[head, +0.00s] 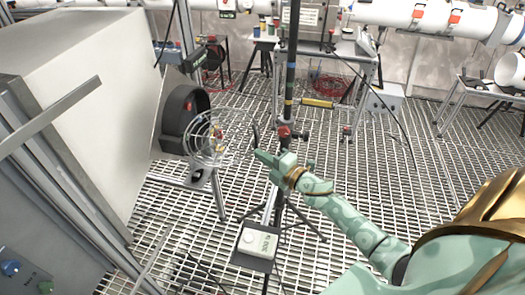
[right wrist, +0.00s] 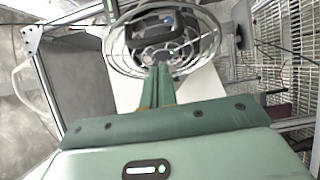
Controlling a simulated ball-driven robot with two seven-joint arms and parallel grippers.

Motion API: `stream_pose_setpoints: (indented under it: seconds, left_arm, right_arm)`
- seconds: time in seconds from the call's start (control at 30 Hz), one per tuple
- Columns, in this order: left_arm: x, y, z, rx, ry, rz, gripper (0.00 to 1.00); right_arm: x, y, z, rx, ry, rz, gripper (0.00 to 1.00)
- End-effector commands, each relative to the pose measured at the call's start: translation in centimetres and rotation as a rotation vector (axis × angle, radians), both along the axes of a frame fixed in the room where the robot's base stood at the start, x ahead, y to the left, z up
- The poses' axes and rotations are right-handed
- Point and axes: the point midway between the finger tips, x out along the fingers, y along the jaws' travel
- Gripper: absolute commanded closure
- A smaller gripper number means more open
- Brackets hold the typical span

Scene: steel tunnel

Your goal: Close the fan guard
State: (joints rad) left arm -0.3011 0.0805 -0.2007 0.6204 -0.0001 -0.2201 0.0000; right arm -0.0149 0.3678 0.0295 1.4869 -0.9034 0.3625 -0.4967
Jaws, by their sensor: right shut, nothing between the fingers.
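The fan guard (head: 222,138) is a round cage of pale wire rings. In the head view it stands out at an angle from the black fan housing (head: 183,110) on the side of the big white box. My right gripper (head: 262,156) is shut and empty, just right of the guard's outer edge; I cannot tell whether it touches. In the right wrist view the guard (right wrist: 125,50) fills the top middle, beyond the shut fingers (right wrist: 158,88), with a dark part (right wrist: 160,25) showing through its rings. My left gripper is not in view.
The white box (head: 85,75) fills the left side. A dark upright pole (head: 290,75) on a tripod stands close by my right gripper, with a pale device (head: 257,242) low beside it. Tables and white pipes (head: 395,12) stand behind. Open grating floor (head: 390,165) lies to the right.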

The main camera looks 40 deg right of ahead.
Motion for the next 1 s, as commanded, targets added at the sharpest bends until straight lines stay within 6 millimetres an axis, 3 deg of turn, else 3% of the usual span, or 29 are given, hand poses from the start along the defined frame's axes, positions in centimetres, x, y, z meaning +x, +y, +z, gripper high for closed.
stream_pose_setpoints:
  seconds: [0.2, 0.67, 1.0]
  left_arm:
    - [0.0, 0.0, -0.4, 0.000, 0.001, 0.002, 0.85]
    - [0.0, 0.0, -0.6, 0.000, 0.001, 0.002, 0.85]
    - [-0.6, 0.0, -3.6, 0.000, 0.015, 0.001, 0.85]
  right_arm:
    - [1.8, -1.2, -0.1, -0.001, 0.001, 0.001, 1.00]
    - [2.4, -1.5, -0.1, -0.001, 0.000, 0.001, 1.00]
    - [7.6, -4.6, -0.4, 0.000, 0.001, 0.001, 1.00]
